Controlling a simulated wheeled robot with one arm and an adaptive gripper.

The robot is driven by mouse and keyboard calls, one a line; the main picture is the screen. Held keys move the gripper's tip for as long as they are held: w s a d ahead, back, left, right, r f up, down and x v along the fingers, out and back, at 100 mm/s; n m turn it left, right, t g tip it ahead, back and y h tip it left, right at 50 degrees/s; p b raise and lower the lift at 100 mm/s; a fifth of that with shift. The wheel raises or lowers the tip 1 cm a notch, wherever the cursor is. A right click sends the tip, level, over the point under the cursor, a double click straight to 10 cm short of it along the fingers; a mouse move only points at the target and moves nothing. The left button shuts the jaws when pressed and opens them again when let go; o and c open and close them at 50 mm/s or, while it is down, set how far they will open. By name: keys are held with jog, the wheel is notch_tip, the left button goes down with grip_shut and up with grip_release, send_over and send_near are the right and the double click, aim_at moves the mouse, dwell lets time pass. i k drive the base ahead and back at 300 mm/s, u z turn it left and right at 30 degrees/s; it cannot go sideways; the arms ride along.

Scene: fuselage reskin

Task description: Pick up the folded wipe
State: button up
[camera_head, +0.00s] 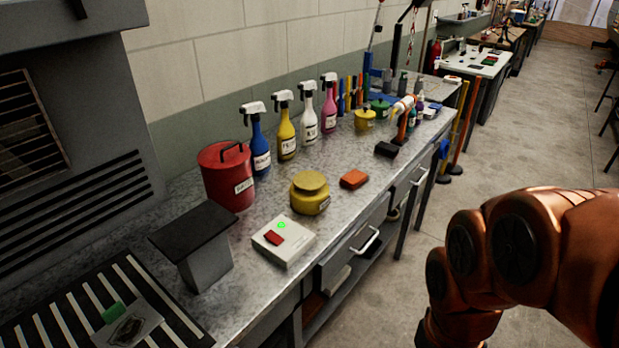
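No item is plainly a folded wipe, and I cannot tell which one it is. A small orange block-like pad (354,179) lies flat on the grey metal bench (258,196), right of a yellow lidded pot (310,194). A small dark pad (386,149) lies farther back on the bench. A small green piece (113,313) lies on a flat card at the lower left. My copper-coloured arm fills the lower right, over the floor and apart from the bench. My gripper is out of the picture.
A red canister (226,176) and several spray bottles (285,127) stand along the wall. A white box with a red part and a green light (284,240) sits at the front edge. A drawer handle (366,242) sticks out below. The floor (492,150) to the right is clear.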

aim_at(354, 179)
jog(key=u, duration=0.35)
jog(key=i, duration=0.95)
jog(key=u, duration=0.75)
